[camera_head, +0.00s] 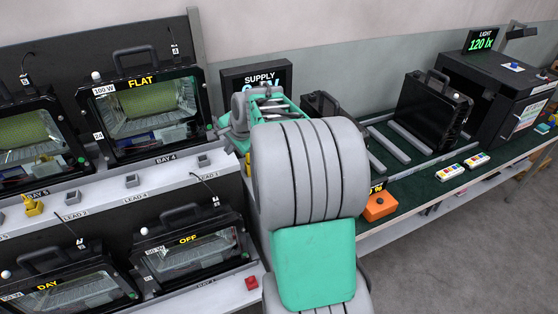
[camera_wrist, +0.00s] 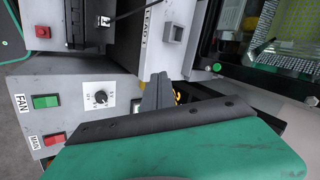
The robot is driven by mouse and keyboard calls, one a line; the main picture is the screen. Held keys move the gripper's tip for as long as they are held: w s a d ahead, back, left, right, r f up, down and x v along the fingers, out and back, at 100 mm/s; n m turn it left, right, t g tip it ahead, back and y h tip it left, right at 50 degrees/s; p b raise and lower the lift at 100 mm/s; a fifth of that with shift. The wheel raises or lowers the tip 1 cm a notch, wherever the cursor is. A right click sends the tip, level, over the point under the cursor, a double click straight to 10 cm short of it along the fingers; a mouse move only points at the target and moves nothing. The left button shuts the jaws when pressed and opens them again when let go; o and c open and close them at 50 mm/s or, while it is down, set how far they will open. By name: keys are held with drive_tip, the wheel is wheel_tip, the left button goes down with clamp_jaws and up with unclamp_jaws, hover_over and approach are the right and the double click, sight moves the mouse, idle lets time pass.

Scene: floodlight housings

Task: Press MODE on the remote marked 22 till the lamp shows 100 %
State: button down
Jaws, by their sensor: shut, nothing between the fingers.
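Two white remotes with coloured buttons lie on the green bench mat at the right of the head view, one nearer (camera_head: 450,172) and one farther (camera_head: 477,160). Their markings are too small to read, so I cannot tell which is 22. A small display with a yellow % sign (camera_head: 377,187) is mostly hidden behind my arm; its number does not show. My gripper (camera_wrist: 157,82) is shut and empty in the wrist view, over a panel with switches, away from the remotes. In the head view my arm hides its fingertips.
A black floodlight housing (camera_head: 434,105) stands on rails before a black box (camera_head: 500,90). The light display (camera_head: 481,41) reads 120 lx. An orange box (camera_head: 380,206) sits at the bench's front edge. Racked floodlights (camera_head: 150,112) fill the left. The wrist view shows a FAN switch (camera_wrist: 46,101) and a dial (camera_wrist: 100,97).

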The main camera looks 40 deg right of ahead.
drive_tip(key=d+f+m, duration=0.2)
drive_tip(key=d+m, duration=0.1)
drive_tip(key=d, duration=0.4)
drive_tip(key=w+d+f+m+t, duration=0.1)
drive_tip(key=d+f+m, duration=0.2)
drive_tip(key=d, duration=0.4)
drive_tip(key=w+d+f+m+t+h, duration=0.1)
drive_tip(key=d+f+m, duration=0.1)
drive_tip(key=d+m, duration=0.3)
drive_tip(key=shift+w+d+f+p, duration=0.25)
drive_tip(key=shift+d+p, duration=0.15)
drive_tip(key=shift+d, duration=0.6)
drive_tip(key=f+b, duration=0.2)
drive_tip(key=f, duration=0.1)
drive_tip(key=f+b, duration=0.1)
drive_tip(key=f, duration=0.1)
drive_tip(key=f+b, duration=0.2)
drive_tip(key=f, duration=0.1)
drive_tip(key=shift+s+d+f+b, duration=0.1)
drive_tip(key=shift+d+f+b, duration=0.2)
drive_tip(key=shift+d, duration=0.05)
drive_tip(key=shift+f, duration=0.4)
